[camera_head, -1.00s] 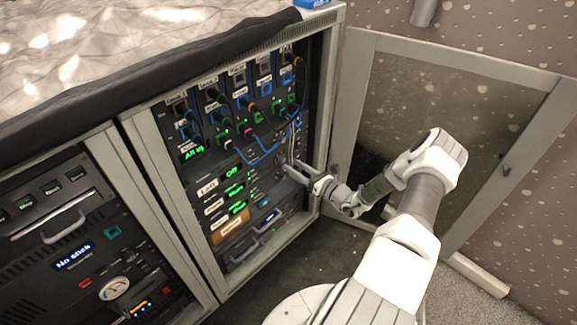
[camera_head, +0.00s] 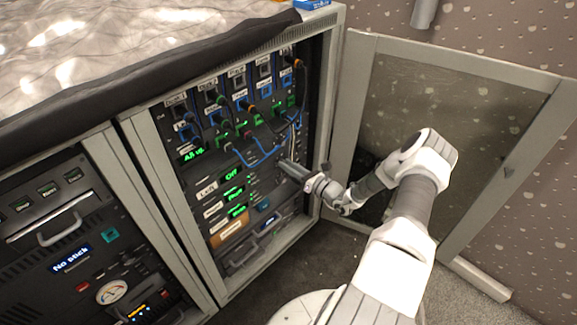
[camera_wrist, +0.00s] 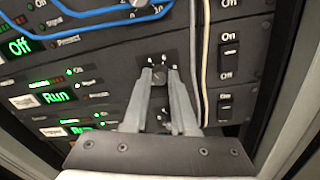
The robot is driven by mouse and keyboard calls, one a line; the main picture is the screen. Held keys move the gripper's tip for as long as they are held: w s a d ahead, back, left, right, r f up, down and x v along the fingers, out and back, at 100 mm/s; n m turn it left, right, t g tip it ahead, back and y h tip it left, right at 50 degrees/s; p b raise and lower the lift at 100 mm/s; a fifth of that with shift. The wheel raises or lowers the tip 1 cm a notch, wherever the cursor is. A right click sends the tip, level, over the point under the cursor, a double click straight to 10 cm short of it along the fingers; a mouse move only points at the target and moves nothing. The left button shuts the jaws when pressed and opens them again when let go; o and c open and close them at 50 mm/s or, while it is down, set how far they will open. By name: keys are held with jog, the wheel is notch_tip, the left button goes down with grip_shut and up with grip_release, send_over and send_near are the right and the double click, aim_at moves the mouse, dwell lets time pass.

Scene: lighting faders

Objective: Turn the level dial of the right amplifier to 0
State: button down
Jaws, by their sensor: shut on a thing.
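A small dark level dial (camera_wrist: 158,76) with white marks around it sits between my fingertips in the wrist view. My gripper (camera_wrist: 159,80) is shut on this dial, one finger on each side; it also shows at the rack in the head view (camera_head: 283,166). The dial lines up with the upper of two amplifier rows showing green "Run" (camera_wrist: 58,96). That row's name label (camera_wrist: 25,102) is too blurred to read. The dial's setting is unclear. Another dial (camera_wrist: 163,117) is partly hidden between my fingers, and one (camera_wrist: 138,4) shows at the top edge.
Blue cables (camera_wrist: 100,20) hang above the gripped dial, and pale cables (camera_wrist: 200,60) run close to its right. Rocker switches (camera_wrist: 229,52) are further right. The rack's open door (camera_head: 450,130) stands right of my arm. A second rack (camera_head: 75,225) stands at left.

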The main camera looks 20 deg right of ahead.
jog(key=shift+n, duration=0.4)
jog(key=n+p, duration=0.4)
jog(key=n, duration=0.6)
jog(key=n+h+p, duration=0.1)
jog(key=n+p, duration=0.4)
jog(key=n, duration=0.4)
jog(key=shift+s+a+n, duration=0.1)
jog(key=shift+a+n, duration=0.1)
jog(key=shift+n, duration=0.2)
dwell(0.5)
jog(key=c, duration=0.7)
grip_release()
